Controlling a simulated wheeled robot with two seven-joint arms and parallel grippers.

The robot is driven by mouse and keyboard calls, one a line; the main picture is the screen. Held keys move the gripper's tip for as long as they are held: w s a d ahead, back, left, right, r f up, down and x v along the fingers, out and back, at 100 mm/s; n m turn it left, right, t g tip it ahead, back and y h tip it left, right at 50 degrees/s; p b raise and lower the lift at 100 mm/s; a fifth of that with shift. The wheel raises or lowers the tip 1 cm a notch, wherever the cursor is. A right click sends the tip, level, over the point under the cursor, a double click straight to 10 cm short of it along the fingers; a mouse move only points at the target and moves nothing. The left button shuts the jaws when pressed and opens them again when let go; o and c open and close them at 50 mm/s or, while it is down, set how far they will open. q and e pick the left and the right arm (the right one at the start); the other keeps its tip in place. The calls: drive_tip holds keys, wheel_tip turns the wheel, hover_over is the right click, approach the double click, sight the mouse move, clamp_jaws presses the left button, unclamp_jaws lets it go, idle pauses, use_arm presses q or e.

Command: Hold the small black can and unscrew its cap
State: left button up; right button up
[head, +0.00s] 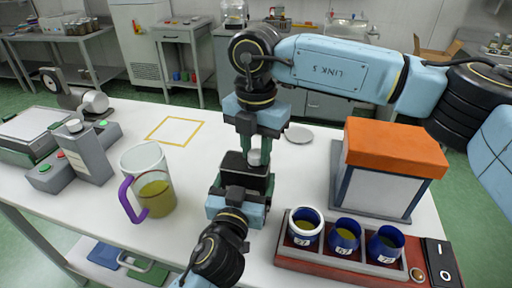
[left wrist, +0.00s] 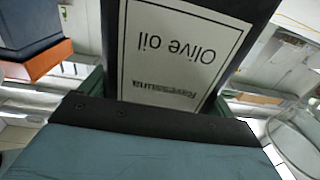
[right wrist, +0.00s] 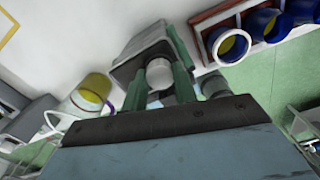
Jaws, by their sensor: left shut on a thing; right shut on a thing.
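The small black can (head: 234,161) stands between my two grippers in the head view. My left gripper (head: 242,183) is shut around its body from below in the picture. In the left wrist view the can (left wrist: 110,45) fills the jaws, and its white "Olive oil" label (left wrist: 180,50) appears upside down. My right gripper (head: 257,150) reaches down from above, its green fingers on either side of the pale grey cap (head: 258,158). In the right wrist view the cap (right wrist: 160,74) sits between the fingers, at the can's top (right wrist: 143,43). Whether the thread is loose cannot be seen.
A jug with a purple handle (head: 147,184) stands left on the white table (head: 110,225). A red rack (head: 283,258) with three blue cups is at front right, before an orange-topped box (head: 395,150). A grey disc (head: 299,134) lies behind. A yellow square outline (head: 174,130) is empty.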

drive_tip(key=n, duration=0.5)
drive_tip(key=shift+n, duration=0.3)
drive_tip(key=n, duration=0.3)
drive_tip(key=shift+n, duration=0.3)
drive_tip(key=n, duration=0.3)
drive_tip(key=shift+n, duration=0.3)
drive_tip(key=n, duration=0.3)
drive_tip(key=shift+r+n, duration=0.1)
drive_tip(key=shift+n, duration=0.3)
drive_tip(key=n, duration=0.8)
drive_tip(key=shift+n, duration=0.4)
drive_tip(key=n, duration=0.3)
drive_tip(key=shift+n, duration=0.4)
drive_tip(key=n, duration=0.5)
